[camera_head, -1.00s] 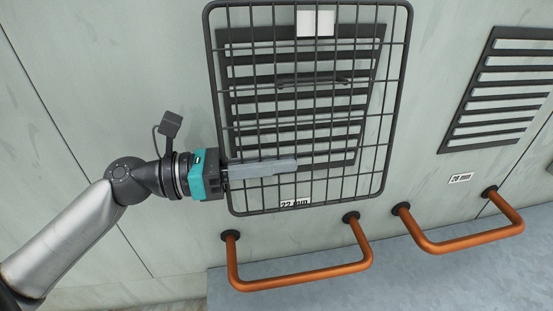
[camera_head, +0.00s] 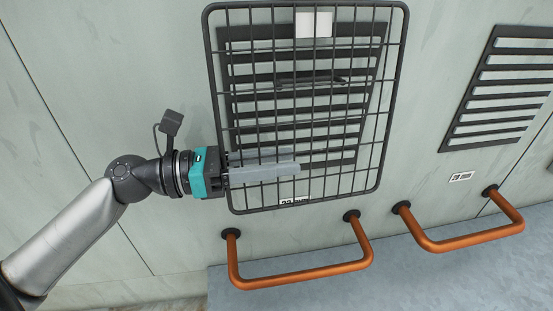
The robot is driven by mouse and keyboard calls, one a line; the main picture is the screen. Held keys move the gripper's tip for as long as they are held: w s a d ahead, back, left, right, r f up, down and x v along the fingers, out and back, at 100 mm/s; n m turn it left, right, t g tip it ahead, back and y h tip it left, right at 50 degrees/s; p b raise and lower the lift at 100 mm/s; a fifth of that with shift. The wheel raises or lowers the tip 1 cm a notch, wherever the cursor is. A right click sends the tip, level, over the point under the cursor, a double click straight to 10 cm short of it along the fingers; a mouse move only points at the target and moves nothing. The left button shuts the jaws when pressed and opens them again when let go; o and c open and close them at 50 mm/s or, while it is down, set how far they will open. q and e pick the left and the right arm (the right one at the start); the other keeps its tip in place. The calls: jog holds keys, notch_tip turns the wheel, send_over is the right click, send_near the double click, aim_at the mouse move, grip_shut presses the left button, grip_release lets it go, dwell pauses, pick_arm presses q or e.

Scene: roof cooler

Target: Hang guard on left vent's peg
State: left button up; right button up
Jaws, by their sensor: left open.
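The guard (camera_head: 393,110), a dark wire grid with a rounded frame and a white plate near its top, stands upright in front of the left vent (camera_head: 372,50), a dark louvred panel on the wall. The guard's lower edge covers part of a label reading about 22 mm. My left gripper (camera_head: 298,169) is open, its fingers lying across the guard's lower left part; the fingers no longer clamp it. The peg is not clearly visible behind the wires. My right gripper is not in view.
A second louvred vent (camera_head: 500,95) is at the right, with a 28 mm label (camera_head: 460,176) below it. Two orange pipe loops, the left one (camera_head: 300,277) and the right one (camera_head: 465,243), stick out below the vents.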

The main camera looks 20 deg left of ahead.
pick_arm(q)
jog(key=shift+a+f, duration=0.1)
jog(key=shift+a, duration=0.05)
jog(key=shift+s+a+f, duration=0.1)
jog(key=shift+s+a, duration=0.3)
jog(key=shift+a, duration=0.15)
jog(key=b+v, duration=0.2)
jog(key=v, duration=1.1)
jog(key=shift+s+a, duration=0.2)
jog(key=shift+a, duration=0.05)
